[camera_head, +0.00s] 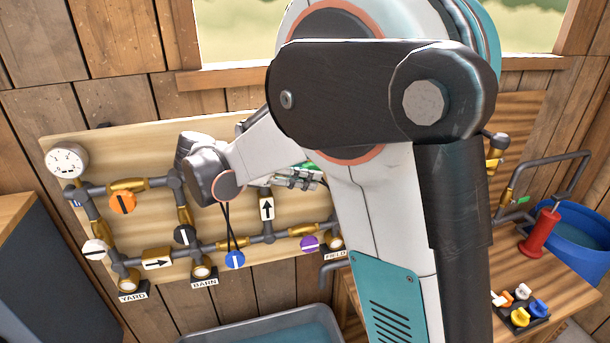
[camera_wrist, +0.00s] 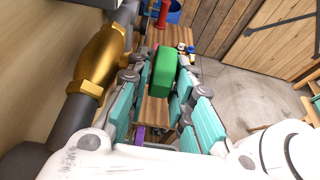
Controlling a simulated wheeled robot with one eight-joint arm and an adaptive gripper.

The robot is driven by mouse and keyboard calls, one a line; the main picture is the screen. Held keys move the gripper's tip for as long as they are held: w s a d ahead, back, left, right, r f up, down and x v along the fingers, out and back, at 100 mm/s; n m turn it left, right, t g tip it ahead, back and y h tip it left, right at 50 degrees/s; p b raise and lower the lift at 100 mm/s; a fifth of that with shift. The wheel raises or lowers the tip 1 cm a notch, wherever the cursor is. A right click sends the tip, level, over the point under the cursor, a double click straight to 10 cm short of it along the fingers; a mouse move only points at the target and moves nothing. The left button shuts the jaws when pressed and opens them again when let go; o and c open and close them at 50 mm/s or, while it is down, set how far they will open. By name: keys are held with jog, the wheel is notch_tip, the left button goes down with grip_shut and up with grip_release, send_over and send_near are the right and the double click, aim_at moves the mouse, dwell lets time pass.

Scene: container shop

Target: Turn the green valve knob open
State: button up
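The green valve knob (camera_wrist: 163,72) shows in the wrist view as a rounded green block between the two fingers of my gripper (camera_wrist: 161,80). The fingers are spread to either side of it, and I cannot tell whether the pads touch it. In the head view my gripper (camera_head: 297,179) is at the board's upper middle, with only a sliver of the green knob (camera_head: 313,167) showing. My arm hides the rest of the knob and the pipe behind it.
A wooden board (camera_head: 75,145) carries grey and brass pipes, a gauge (camera_head: 66,160), and orange (camera_head: 122,202), blue (camera_head: 234,260) and purple (camera_head: 309,244) knobs. A grey trough (camera_head: 265,330) stands below. At right are a bench (camera_head: 560,290), a red pump (camera_head: 540,235) and a blue tub (camera_head: 575,250).

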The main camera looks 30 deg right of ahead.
jog(key=shift+o, duration=0.2)
notch_tip(320, 180, up, 10)
jog(key=shift+r, duration=0.1)
dwell(0.5)
